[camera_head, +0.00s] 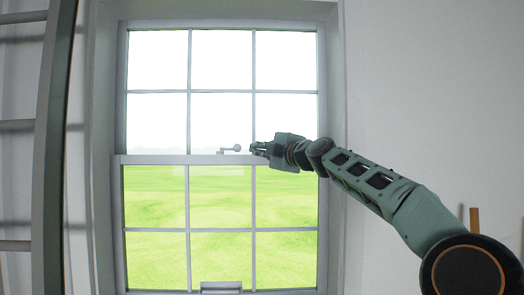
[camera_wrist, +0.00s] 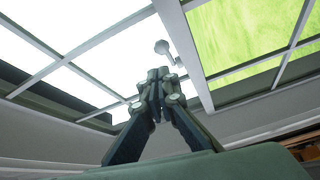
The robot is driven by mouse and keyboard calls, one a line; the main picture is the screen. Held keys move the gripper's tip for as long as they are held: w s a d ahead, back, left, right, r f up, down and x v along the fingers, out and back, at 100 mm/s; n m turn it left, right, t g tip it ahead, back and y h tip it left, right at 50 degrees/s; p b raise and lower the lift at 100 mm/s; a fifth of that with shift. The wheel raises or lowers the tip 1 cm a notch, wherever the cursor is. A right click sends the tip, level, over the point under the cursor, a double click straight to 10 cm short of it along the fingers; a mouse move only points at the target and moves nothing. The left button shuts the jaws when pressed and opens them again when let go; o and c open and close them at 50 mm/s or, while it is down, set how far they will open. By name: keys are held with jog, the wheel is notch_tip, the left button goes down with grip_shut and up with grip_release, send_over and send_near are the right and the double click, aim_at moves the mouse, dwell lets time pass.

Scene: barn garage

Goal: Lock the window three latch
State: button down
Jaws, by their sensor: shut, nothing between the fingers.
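The window (camera_head: 187,158) is a tall grey-framed sash window with several panes. Its latch (camera_head: 231,149) is a small grey lever with a round knob, on the rail where the upper and lower sashes meet. The latch also shows in the wrist view (camera_wrist: 165,50), just beyond my fingertips. My gripper (camera_head: 255,149) is at the meeting rail, a little to the right of the latch in the head view. A small gap shows between the fingertips and the knob. In the wrist view my gripper (camera_wrist: 155,77) has its fingers together with nothing held.
A grey handle (camera_head: 221,286) sits at the bottom of the lower sash. A ladder (camera_head: 45,150) stands at the left, in front of the wall. The white wall (camera_head: 430,90) right of the window is mostly bare. A wooden piece (camera_head: 474,220) shows at the lower right.

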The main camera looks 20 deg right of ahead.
jog(key=shift+v, duration=1.35)
